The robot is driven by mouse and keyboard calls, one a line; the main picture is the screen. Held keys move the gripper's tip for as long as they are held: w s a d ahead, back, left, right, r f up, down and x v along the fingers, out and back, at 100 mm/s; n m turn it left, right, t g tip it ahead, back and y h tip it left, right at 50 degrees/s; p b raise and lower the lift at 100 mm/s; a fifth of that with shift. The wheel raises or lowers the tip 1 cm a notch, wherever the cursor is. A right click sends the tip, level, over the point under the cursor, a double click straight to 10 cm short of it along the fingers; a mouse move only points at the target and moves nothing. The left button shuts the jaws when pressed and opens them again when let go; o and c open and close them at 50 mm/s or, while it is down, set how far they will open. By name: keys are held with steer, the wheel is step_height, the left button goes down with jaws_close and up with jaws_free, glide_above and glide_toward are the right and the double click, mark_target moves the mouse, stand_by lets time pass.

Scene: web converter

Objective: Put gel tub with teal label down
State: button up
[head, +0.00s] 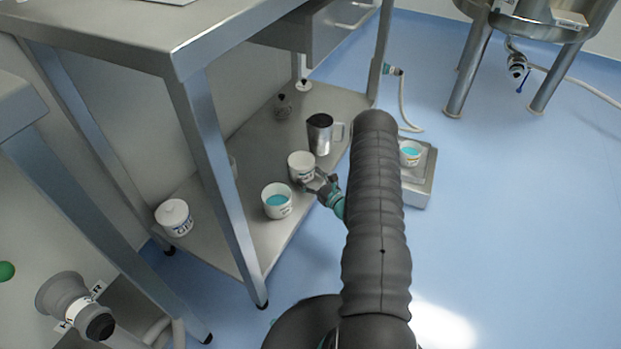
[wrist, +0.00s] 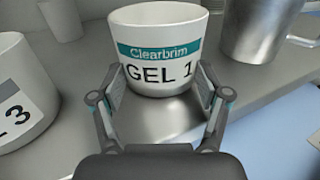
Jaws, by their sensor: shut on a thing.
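The white gel tub with a teal band (wrist: 158,70) reads "Clearbrim" and "GEL 1" in the wrist view. In the head view the tub (head: 300,164) is at the lower shelf of the steel bench, near its front edge. My gripper (wrist: 160,84) is shut on it, one finger on each side. In the head view my gripper (head: 316,181) reaches in from the right. The tub looks upright. I cannot tell whether its base touches the shelf (head: 262,142) or is slightly above it.
An open tub with blue contents (head: 277,203) stands close in front; a "3" tub (wrist: 22,100) shows at the left of the wrist view. A steel jug (head: 320,137) is behind. Another tub (head: 410,154) sits on a scale.

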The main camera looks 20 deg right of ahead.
steer(key=shift+f, duration=0.2)
steer(key=o, duration=1.3)
steer(key=shift+c, duration=0.2)
steer(key=shift+r, duration=0.1)
steer(key=shift+r, duration=0.2)
steer(key=v, duration=1.2)
steer(key=shift+f, duration=0.1)
